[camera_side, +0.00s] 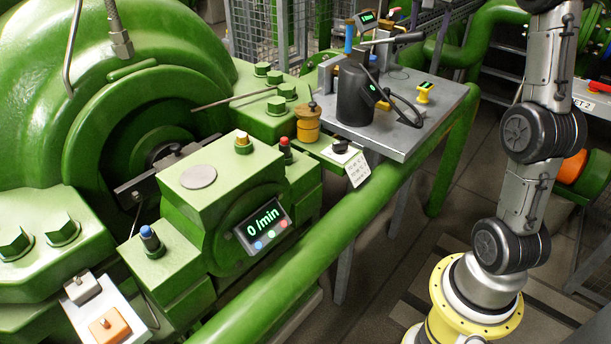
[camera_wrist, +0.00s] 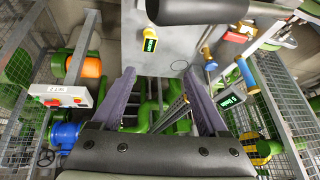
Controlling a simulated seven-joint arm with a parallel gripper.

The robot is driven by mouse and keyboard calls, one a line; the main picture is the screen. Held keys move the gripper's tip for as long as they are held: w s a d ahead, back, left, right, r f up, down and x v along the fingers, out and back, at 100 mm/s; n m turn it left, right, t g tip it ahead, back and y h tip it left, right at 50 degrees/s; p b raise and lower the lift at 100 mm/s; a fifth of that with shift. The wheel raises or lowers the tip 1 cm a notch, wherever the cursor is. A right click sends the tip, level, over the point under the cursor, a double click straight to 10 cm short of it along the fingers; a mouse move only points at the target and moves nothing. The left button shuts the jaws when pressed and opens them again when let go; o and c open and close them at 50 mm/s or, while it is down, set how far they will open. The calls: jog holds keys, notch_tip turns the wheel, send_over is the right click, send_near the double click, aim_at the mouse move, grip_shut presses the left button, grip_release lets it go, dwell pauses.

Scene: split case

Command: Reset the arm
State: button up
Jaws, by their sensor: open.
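My gripper (camera_wrist: 160,72) shows in the wrist view with its two grey-purple fingers spread wide apart. It is open, and nothing is held between the fingers. Past the fingers I see green pipework and a metal rod or strut; their distance from the fingers is hard to judge. In the side view my arm stands at the right on its yellow base and rises out of the top of the picture.
A grey metal table (camera_side: 440,95) carries a black cylindrical device (camera_side: 355,95) and a small yellow device (camera_side: 424,92). The large green machine (camera_side: 110,110) has a display reading "0 /min" (camera_side: 263,226). In the wrist view, a dark bar (camera_wrist: 195,10) crosses the top and wire-mesh fencing (camera_wrist: 285,100) stands right.

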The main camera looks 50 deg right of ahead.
jog(key=s+a+r+n, duration=0.1)
jog(key=a, duration=0.2)
jog(key=s+a+r+t, duration=0.1)
jog(key=a, duration=0.3)
jog(key=s+a+r+n+t, duration=0.1)
jog(key=a+r, duration=0.1)
jog(key=a, duration=0.2)
jog(key=shift+s+n, duration=0.1)
jog(key=shift+n, duration=0.2)
jog(key=s+a+f+n+t+y, duration=0.1)
jog(key=s+a+f+n, duration=0.15)
jog(key=a, duration=0.35)
jog(key=s+a+f+n+y, duration=0.1)
jog(key=s+a+f+n, duration=0.15)
jog(key=a, duration=0.35)
jog(key=s+a+f+n+t+y, duration=0.1)
jog(key=s+a+f+n, duration=0.15)
jog(key=a, duration=0.35)
jog(key=s+a+f+n+y, duration=0.2)
jog(key=s+a+f+n, duration=0.4)
jog(key=s+a+f, duration=0.1)
jog(key=shift+s+a+f+g+y, duration=0.25)
jog(key=shift+a+f+g+y, duration=0.05)
jog(key=shift+a, duration=0.4)
